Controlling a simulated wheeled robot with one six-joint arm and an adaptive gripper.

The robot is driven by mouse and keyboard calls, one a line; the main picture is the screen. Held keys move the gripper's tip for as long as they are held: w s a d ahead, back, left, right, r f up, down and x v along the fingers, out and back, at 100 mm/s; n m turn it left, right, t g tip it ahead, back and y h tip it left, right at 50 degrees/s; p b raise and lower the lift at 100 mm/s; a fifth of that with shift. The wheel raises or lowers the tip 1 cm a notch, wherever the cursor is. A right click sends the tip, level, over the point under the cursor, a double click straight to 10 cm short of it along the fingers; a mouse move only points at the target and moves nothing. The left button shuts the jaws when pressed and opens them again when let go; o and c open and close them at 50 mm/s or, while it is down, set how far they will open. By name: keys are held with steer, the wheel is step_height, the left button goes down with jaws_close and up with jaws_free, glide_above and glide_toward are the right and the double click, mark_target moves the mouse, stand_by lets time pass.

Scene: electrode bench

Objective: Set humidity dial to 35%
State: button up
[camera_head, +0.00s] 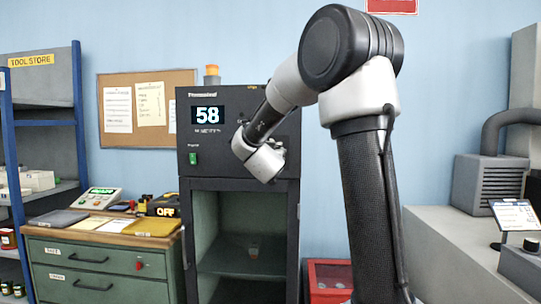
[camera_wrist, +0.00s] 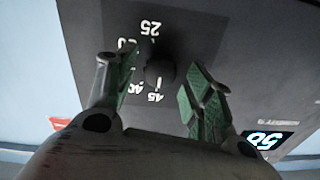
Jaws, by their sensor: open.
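The humidity dial (camera_wrist: 158,72) is a dark round knob on the dark panel of the cabinet (camera_head: 240,184). White scale numbers around it, including 25 and 45, appear upside down in the wrist view. Its pointer setting is too unclear to read. My gripper (camera_wrist: 161,66) is open, its green-padded fingers on either side of the knob; whether they touch it I cannot tell. The display (camera_head: 208,115) reads 58 and also shows upside down in the wrist view (camera_wrist: 268,139). In the head view my arm hides the dial.
A green switch (camera_head: 193,158) is left on the panel. A green drawer bench (camera_head: 100,268) stands left, a grey counter (camera_head: 450,255) right. An orange beacon (camera_head: 212,71) tops the cabinet.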

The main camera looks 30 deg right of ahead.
steer(key=shift+w+d, duration=0.15)
steer(key=shift+c, duration=0.3)
steer(key=c, duration=1)
steer(key=shift+o, duration=0.2)
